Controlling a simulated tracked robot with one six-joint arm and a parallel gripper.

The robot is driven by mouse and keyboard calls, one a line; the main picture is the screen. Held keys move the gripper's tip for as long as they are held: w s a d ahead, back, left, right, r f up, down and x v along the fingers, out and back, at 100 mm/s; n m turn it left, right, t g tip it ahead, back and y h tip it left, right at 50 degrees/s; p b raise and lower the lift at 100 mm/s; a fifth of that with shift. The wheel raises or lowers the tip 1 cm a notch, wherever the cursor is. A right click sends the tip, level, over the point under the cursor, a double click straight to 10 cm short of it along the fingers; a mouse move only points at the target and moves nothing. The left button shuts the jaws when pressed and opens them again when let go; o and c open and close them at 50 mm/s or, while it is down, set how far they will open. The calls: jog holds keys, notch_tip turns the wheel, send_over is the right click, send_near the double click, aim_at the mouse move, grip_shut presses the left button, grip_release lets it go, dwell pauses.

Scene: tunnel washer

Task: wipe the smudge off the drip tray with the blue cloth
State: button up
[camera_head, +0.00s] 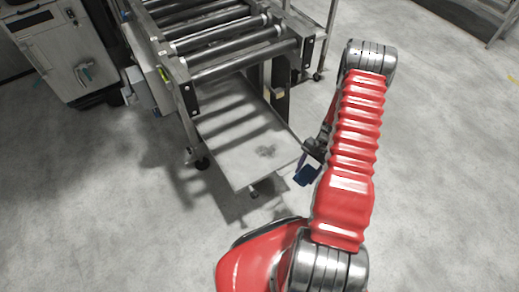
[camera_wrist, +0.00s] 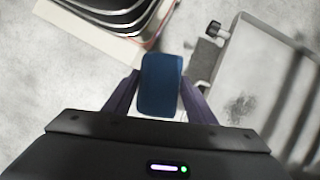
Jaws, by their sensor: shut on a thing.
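The drip tray (camera_head: 222,130) is a flat pale metal sheet below the roller conveyor. A dark grey smudge (camera_head: 265,151) lies on its surface near the front right corner. The tray also shows at the right of the wrist view (camera_wrist: 262,62), with the smudge (camera_wrist: 238,107) on it. My gripper (camera_head: 312,160) is just right of the tray's front right corner, partly hidden by my arm. It is shut on the folded blue cloth (camera_wrist: 161,85), which shows between the fingers in the wrist view. The cloth (camera_head: 307,175) is apart from the smudge, beyond the tray's edge.
The roller conveyor (camera_head: 228,62) stands over the back of the tray, with its frame posts close by. A grey cabinet (camera_head: 60,50) stands at the back left. The floor at left and right is clear.

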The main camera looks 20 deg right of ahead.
jog(key=w+a+r+n+g+h, duration=0.1)
jog(key=w+a+r+n, duration=0.3)
jog(key=a+r, duration=0.4)
jog(key=w+a+r+n+g+h, duration=0.1)
jog(key=w+a+r+n, duration=0.4)
jog(key=r, duration=1.1)
jog(key=w+a+r+n+g+h, duration=0.1)
jog(key=w+a+r+n, duration=0.3)
jog(key=w+a+r, duration=0.4)
jog(key=a+r+h, duration=0.1)
jog(key=a+r, duration=0.3)
jog(key=shift+w+a+n, duration=0.2)
jog(key=shift+a+n, duration=0.05)
jog(key=shift+n, duration=0.15)
jog(key=shift+f, duration=0.1)
